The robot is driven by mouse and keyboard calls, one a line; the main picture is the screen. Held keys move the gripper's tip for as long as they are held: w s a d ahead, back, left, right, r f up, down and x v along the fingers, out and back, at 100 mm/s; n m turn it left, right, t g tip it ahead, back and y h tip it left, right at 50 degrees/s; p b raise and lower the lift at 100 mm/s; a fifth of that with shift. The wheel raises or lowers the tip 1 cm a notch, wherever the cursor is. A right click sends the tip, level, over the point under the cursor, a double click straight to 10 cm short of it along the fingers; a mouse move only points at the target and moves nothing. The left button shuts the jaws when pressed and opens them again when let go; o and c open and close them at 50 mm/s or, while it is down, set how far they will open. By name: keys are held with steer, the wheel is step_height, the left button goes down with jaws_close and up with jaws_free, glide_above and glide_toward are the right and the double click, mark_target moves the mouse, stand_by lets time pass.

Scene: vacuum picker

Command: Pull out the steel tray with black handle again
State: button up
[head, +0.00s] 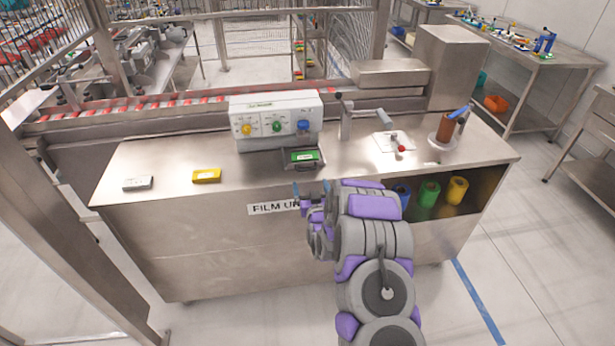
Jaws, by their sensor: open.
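The small steel tray (303,167) sticks out at the lower front of the white box with coloured knobs (276,118). A green block (303,156) lies in it. The tray's dark front edge faces me; I cannot make out the handle's shape. My gripper (311,188) is open, just in front of and below the tray at the bench's front edge. It appears apart from the tray, with nothing seen between its fingers. My arm hides part of the bench front.
A grey block (138,183) and a yellow block (207,176) lie on the steel bench (165,155) at left. A lever post (346,118), a red-knobbed device (393,142) and a brown cylinder (446,127) stand at right. Coloured rolls (429,192) sit on the shelf below.

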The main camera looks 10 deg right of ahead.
mark_target(308, 178)
steer(key=shift+w+b, duration=0.65)
steer(key=shift+w, duration=2.8)
